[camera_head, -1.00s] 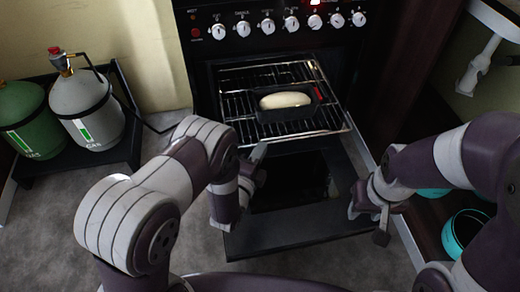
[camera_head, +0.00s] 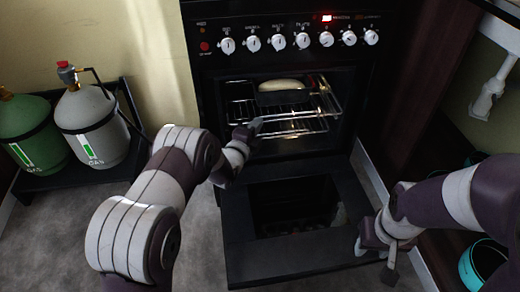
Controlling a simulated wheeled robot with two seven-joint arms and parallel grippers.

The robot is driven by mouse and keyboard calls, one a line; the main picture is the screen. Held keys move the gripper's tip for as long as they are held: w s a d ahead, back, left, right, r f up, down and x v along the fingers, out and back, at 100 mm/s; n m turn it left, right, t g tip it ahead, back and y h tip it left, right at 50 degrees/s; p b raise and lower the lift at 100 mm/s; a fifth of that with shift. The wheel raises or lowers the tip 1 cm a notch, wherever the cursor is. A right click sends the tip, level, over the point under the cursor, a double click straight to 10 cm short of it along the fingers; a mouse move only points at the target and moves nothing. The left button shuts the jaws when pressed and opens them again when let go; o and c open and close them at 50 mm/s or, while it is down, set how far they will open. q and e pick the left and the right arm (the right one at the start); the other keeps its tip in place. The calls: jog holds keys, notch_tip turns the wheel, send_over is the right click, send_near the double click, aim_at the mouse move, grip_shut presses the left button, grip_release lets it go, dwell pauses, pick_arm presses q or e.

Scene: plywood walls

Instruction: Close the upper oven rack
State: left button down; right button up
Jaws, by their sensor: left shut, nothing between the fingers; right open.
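The upper oven rack (camera_head: 296,131) is a wire rack partly inside the oven, with its front part sticking out past the opening. A dark pan with a pale loaf (camera_head: 281,85) sits on it toward the back. The oven door (camera_head: 290,250) is folded down, open, with a dark window. My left gripper (camera_head: 256,126) is shut and empty at the rack's front left corner; it seems to touch the rack, but I cannot tell for sure. My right gripper (camera_head: 376,262) is open near the right front corner of the lowered door, away from the rack.
A row of white knobs (camera_head: 302,41) lines the panel above the oven. Green (camera_head: 30,130) and grey (camera_head: 92,125) gas bottles stand on a black stand at left. A teal pot (camera_head: 478,265) is at lower right. Grey floor is free at left.

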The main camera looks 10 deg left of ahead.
pick_arm(q)
jog(key=w, duration=0.2)
jog(key=w+a+b, duration=0.1)
jog(key=w, duration=0.1)
jog(key=w+a+b, duration=0.1)
jog(key=w, duration=0.1)
jog(key=shift+f, duration=0.15)
jog(key=shift+w+b, duration=0.2)
jog(key=shift+b, duration=0.15)
jog(key=shift+w+a+r, duration=0.1)
jog(key=shift+a+r, duration=0.05)
jog(key=shift+r, duration=0.2)
jog(key=shift+r, duration=0.15)
